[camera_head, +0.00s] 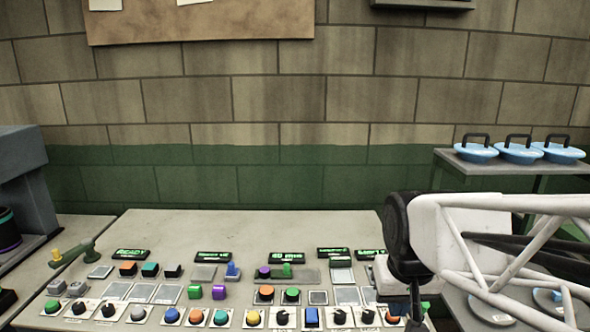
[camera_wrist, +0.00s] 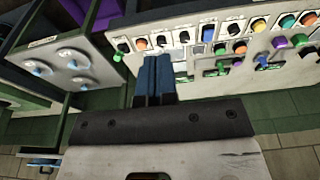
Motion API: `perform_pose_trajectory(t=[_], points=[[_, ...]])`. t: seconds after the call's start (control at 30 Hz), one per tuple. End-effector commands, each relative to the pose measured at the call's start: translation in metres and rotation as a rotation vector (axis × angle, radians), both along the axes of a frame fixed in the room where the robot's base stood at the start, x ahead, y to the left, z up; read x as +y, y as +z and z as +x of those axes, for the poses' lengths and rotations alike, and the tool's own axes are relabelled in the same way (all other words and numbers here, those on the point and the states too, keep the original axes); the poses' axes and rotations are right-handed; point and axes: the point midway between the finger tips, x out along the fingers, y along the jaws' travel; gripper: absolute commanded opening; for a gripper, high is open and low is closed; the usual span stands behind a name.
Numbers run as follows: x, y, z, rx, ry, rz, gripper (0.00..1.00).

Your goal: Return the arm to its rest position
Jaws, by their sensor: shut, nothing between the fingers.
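My gripper (camera_wrist: 156,62) shows in the wrist view as two blue fingers side by side, pressed together with nothing between them. The fingers overlap the edge of the control panel in that view. In the head view, my white and black arm (camera_head: 440,235) reaches in from the right, over the right end of the control panel (camera_head: 240,222). The gripper's fingertips are hard to make out there, low beside the panel's right end.
The panel carries several knobs, buttons and green displays (camera_head: 130,254). A shelf (camera_head: 449,156) at right holds blue lidded discs (camera_head: 518,151) with black handles. A grey machine (camera_head: 22,170) stands at left. A brick wall closes the back. The panel's rear strip is clear.

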Motion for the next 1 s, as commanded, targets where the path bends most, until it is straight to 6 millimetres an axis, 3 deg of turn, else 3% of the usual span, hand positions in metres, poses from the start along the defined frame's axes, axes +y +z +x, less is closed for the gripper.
perform_pose_trajectory(t=[0.2,0.4,1.0], points=[[-0.008,-0.007,-0.048,-0.024,-0.004,-0.004,0.0],[-0.012,-0.012,-0.073,-0.036,-0.004,-0.007,0.0],[-0.013,-0.014,-0.079,-0.037,-0.005,-0.008,0.0]])
